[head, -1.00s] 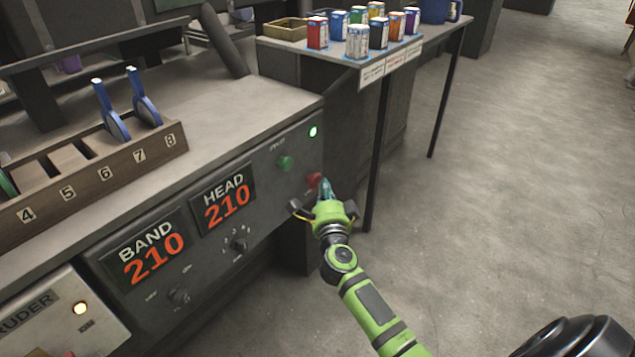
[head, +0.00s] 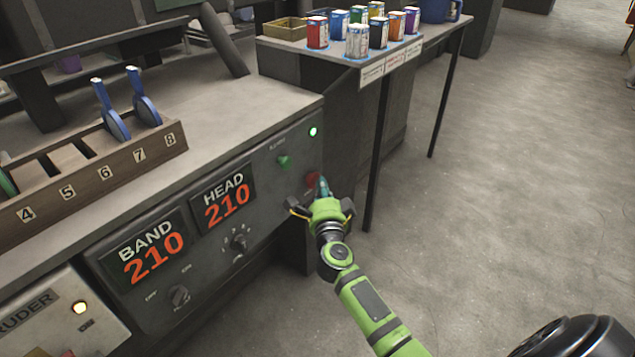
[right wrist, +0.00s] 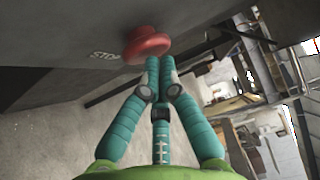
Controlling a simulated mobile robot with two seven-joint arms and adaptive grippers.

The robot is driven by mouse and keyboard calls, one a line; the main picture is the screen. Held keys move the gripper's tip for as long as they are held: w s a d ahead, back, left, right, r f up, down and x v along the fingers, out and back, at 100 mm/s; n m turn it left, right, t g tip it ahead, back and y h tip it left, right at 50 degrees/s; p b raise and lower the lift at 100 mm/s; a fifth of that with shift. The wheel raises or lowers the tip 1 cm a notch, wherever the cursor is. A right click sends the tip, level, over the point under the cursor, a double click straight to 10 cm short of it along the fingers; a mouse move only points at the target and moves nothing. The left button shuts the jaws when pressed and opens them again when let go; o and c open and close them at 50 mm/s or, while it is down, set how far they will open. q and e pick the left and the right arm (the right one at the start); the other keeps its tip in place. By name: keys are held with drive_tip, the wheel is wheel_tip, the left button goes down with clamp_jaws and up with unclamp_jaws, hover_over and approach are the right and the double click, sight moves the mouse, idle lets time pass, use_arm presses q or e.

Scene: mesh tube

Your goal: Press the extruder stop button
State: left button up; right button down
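The red stop button (head: 312,180) sits on the right end of the dark grey extruder panel (head: 262,215), below a green button (head: 283,161). In the right wrist view the red button (right wrist: 146,45) is a mushroom shape beside the lettering STOP. My right gripper (head: 323,184) has its teal fingers brought together, with nothing between them. In the right wrist view its fingertips (right wrist: 158,62) are right at the button's lower edge; I cannot tell whether they touch it. My left gripper is not in view.
A green lamp (head: 313,132) glows above the buttons. The panel shows BAND 210 and HEAD 210 displays (head: 223,201). A wooden rack (head: 100,175) stands on the bench. A side table with several cans (head: 358,42) is behind. Open floor (head: 500,180) lies to the right.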

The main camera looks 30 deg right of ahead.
drive_tip(key=shift+w+a+r, duration=0.1)
drive_tip(key=shift+w+a, duration=0.05)
drive_tip(key=shift+w, duration=0.2)
drive_tip(key=shift+s, duration=0.15)
idle(0.4)
drive_tip(key=shift+s+d+p, duration=0.25)
drive_tip(key=shift+s+p, duration=0.05)
drive_tip(key=shift+s, duration=0.2)
drive_tip(key=shift+s+d+p, duration=0.2)
drive_tip(key=shift+s+p, duration=0.1)
drive_tip(key=shift+s, duration=0.2)
drive_tip(key=s, duration=0.1)
drive_tip(key=s+d+p, duration=0.1)
drive_tip(key=s, duration=0.1)
drive_tip(key=s+d, duration=0.1)
drive_tip(key=shift+s+p, duration=0.3)
drive_tip(key=shift+p, duration=0.1)
